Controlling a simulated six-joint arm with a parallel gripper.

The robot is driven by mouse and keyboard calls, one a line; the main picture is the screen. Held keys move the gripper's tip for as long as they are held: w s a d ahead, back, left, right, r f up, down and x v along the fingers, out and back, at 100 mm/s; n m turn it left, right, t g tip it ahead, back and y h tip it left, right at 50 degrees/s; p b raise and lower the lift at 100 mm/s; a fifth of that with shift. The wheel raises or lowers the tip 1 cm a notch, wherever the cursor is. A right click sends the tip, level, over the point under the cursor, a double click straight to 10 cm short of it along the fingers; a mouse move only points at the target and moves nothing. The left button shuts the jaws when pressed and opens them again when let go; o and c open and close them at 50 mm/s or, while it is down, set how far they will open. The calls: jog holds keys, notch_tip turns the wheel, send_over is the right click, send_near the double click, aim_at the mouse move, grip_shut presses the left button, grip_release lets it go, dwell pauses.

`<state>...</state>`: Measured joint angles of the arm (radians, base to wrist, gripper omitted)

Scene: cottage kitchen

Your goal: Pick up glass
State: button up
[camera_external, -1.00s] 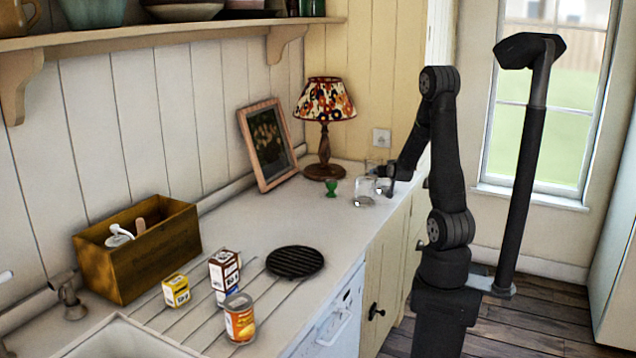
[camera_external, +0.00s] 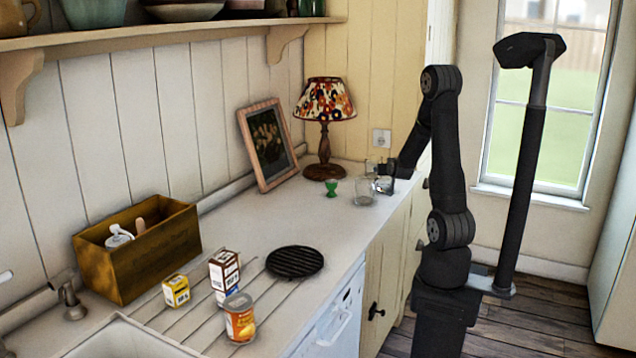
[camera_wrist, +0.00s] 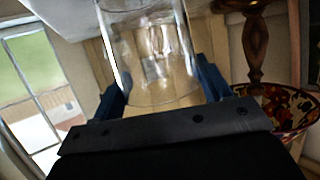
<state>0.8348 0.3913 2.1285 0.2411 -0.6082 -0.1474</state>
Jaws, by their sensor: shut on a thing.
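A clear glass (camera_wrist: 150,60) stands between the two blue fingers of my gripper (camera_wrist: 160,88) in the wrist view, and the gripper is shut on it. In the external view my gripper (camera_external: 382,172) is low at the far right end of the counter. A clear glass (camera_external: 363,193) stands on the counter just left of it. More clear glass shows around the fingers, but the outlines overlap, and I cannot tell there which glass is held or whether it is off the counter.
A green egg cup (camera_external: 332,188), a lamp (camera_external: 325,140) and a picture frame (camera_external: 268,145) stand close by on the left. A black round trivet (camera_external: 295,262), small boxes (camera_external: 224,270), a can (camera_external: 239,320) and a wooden box (camera_external: 150,260) are nearer the camera.

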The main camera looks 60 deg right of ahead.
jog(key=shift+r, duration=0.55)
jog(key=s+d+r, duration=0.2)
jog(key=s+r, duration=0.7)
jog(key=s, duration=0.2)
jog(key=shift+s, duration=0.25)
